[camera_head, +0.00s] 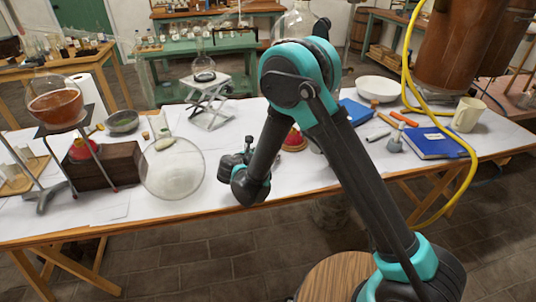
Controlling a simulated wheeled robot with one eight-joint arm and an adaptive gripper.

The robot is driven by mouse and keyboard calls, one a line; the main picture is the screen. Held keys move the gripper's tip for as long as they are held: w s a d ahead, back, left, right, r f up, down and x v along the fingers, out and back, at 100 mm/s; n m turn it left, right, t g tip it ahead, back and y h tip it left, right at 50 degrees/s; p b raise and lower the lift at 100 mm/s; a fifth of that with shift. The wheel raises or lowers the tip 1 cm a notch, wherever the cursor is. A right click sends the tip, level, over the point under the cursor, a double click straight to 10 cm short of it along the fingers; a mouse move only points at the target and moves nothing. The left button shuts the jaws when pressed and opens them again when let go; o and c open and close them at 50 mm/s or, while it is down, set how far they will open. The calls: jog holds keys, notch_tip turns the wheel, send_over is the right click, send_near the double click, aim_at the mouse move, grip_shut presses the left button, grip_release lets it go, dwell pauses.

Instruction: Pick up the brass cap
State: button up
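My gripper (236,160) is dark and small in view, low over the front middle of the white-covered table, just right of a large round glass flask (173,173). My wrist partly covers it, so I cannot tell whether its fingers are open or shut, or whether anything is between them. I cannot clearly identify the brass cap. A small tan-brown piece (375,104) stands near the white bowl, but I cannot tell whether it is brass or cork. A red dome on a tan ring (294,140) sits behind my arm, partly hidden.
On the right are a white bowl (377,89), blue books (432,143), a cream mug (467,114), a yellow hose (467,170) and a copper vessel (462,45). A metal lab jack (210,102) stands behind my gripper. A flask of amber liquid (55,104) is on the left.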

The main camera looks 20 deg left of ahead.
jog(key=shift+w, duration=0.1)
jog(key=shift+c, duration=0.5)
jog(key=c, duration=1)
jog(key=shift+c, duration=0.2)
